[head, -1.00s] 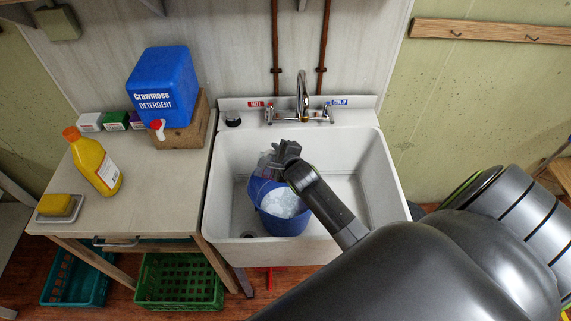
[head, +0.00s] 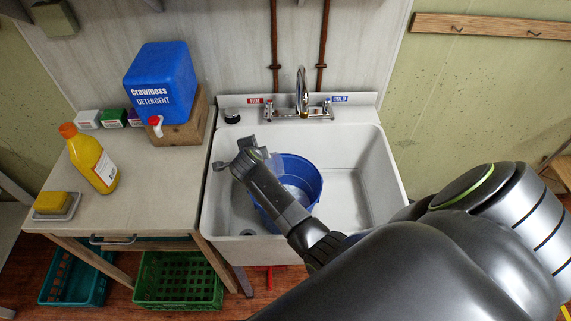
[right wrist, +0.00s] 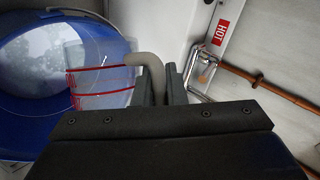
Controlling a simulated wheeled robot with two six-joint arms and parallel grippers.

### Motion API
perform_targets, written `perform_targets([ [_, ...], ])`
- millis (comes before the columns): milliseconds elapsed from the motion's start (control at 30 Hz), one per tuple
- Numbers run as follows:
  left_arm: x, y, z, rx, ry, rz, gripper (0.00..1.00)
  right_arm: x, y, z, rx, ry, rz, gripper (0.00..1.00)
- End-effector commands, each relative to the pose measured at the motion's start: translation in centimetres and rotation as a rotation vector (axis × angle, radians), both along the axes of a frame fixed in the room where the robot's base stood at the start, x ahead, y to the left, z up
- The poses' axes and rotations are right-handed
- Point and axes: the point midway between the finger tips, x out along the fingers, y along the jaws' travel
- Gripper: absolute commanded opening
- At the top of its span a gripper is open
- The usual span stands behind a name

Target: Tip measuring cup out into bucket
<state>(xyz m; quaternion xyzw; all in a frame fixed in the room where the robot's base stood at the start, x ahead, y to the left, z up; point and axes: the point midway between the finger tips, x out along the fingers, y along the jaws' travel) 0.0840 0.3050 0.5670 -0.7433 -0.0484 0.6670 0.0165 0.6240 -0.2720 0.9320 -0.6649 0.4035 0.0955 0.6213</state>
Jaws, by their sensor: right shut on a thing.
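The blue bucket (head: 313,178) stands in the sink, with pale contents partly visible. It also fills the left of the right wrist view (right wrist: 18,115). My right gripper (head: 243,157) is over the bucket's left side, near the sink's left wall. It is shut on the grey handle of the clear measuring cup (right wrist: 103,84), which has red marking lines. In the right wrist view the cup overlaps the bucket's right side. In the head view my gripper hides most of the cup. I cannot tell its tilt or whether anything is in it. My left gripper is not in view.
The white sink (head: 352,150) has a faucet (head: 302,98) at its back. A bench (head: 150,180) on the left holds a blue detergent container (head: 160,82), a yellow bottle (head: 94,160) and a sponge on a dish (head: 52,204). The sink's right side is free.

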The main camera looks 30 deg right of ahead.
Motion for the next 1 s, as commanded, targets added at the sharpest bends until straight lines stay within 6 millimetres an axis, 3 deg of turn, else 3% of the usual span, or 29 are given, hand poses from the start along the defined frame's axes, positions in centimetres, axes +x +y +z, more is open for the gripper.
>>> perform_targets([
  [33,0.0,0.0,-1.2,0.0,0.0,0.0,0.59,0.6,0.7,-0.6,-0.05,0.043,0.002,0.0],
  [167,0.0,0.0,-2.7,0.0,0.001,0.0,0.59,1.3,1.5,-0.9,-0.172,0.152,0.002,0.0],
  [467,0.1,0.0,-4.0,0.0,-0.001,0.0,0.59,1.6,1.8,-1.1,-0.275,0.243,0.001,0.0],
  [1000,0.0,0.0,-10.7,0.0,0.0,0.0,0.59,1.8,2.2,-3.9,-0.594,0.527,0.001,0.0],
])
